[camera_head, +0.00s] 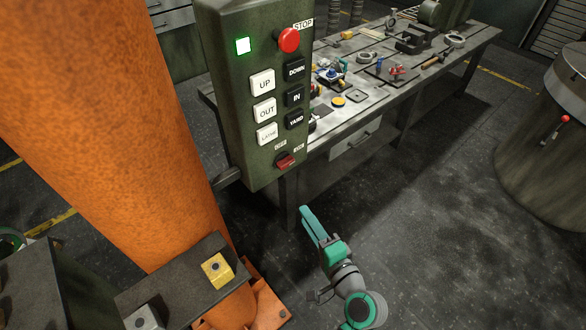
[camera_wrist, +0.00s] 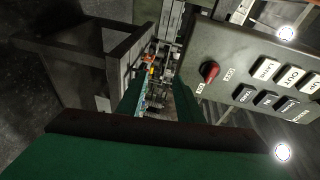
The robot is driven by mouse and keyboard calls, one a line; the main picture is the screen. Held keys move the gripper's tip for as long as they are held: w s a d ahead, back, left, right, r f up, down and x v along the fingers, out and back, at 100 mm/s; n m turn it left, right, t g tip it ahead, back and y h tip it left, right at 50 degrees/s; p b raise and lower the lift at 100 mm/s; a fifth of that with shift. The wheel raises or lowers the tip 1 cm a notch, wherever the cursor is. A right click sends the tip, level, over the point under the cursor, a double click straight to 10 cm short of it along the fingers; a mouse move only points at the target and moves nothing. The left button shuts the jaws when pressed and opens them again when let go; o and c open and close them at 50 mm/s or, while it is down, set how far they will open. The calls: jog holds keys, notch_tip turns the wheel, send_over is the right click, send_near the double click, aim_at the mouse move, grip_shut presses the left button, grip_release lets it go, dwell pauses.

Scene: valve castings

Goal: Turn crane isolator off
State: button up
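The crane isolator is a small red rotary knob (camera_head: 285,160) at the bottom of the dark green control box (camera_head: 240,105). Small labels sit above it on both sides, too small to read surely. In the wrist view the red knob (camera_wrist: 209,72) is right of my fingers, on the sideways-looking control box (camera_wrist: 228,45). Which way the knob points I cannot tell surely. My teal gripper (camera_head: 308,216) is below and slightly right of the box, apart from it. In the wrist view its two fingers (camera_wrist: 160,98) stand apart, with nothing between them.
The box has a lit green lamp (camera_head: 243,45), a red stop button (camera_head: 289,40) and several white and black buttons. An orange column (camera_head: 150,130) stands left. A workbench (camera_head: 440,75) with parts is behind. The floor (camera_head: 420,220) right of my gripper is clear.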

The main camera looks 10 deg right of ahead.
aim_at(288, 165)
jog(key=d+r+n+y, duration=0.2)
jog(key=d+r+y, duration=0.15)
jog(key=r, duration=0.75)
jog(key=shift+g+y, duration=0.3)
jog(key=shift+y, duration=0.15)
jog(key=x, duration=1.1)
jog(key=shift+w+a+f, duration=0.15)
jog(key=shift+w+a, duration=0.05)
grip_shut()
